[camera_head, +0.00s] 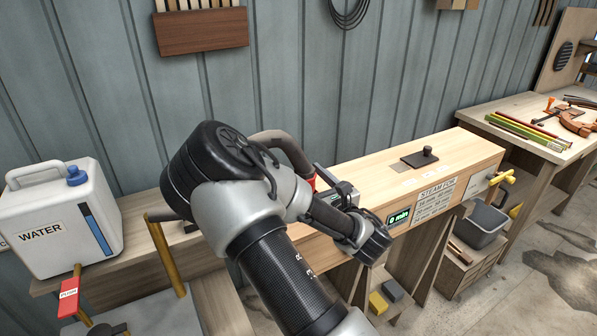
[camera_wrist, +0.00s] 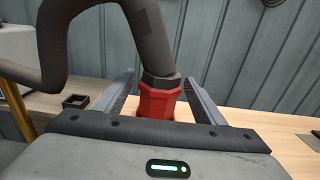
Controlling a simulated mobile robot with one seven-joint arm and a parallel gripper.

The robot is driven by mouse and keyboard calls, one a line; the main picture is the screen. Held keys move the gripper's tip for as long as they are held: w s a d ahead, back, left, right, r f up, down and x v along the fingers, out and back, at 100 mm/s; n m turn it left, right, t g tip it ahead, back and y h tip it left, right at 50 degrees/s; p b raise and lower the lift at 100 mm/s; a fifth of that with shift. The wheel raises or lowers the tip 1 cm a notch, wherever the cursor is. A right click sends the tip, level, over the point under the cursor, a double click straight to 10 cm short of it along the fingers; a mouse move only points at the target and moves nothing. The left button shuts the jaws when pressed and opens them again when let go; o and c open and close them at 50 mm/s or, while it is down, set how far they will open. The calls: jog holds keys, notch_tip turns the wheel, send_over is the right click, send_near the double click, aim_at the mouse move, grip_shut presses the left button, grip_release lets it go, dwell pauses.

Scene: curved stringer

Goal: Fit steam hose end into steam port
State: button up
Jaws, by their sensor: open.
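The steam hose is a thick grey-brown tube that shows in the wrist view (camera_wrist: 152,38) and behind my arm in the head view (camera_head: 290,150). Its end has a dark collar and a red fitting (camera_wrist: 158,100). My gripper (camera_wrist: 159,82) is open, with one finger on each side of the red fitting and gaps to it. The fitting's lower end is hidden behind the gripper body. The steam box (camera_head: 365,172) is a long pale wooden box. I cannot make out the steam port, nor whether the hose end is in it.
A white water jug (camera_head: 62,220) stands on the bench at left, near a red-tagged lever (camera_head: 69,297) and yellow pipes. A dark handled plate (camera_head: 420,158) lies on the box top. A grey bucket (camera_head: 482,225) and a tool bench (camera_head: 520,108) are at right.

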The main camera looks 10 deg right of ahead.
jog(key=b+v, duration=0.1)
jog(key=v, duration=0.7)
jog(key=shift+s, duration=0.1)
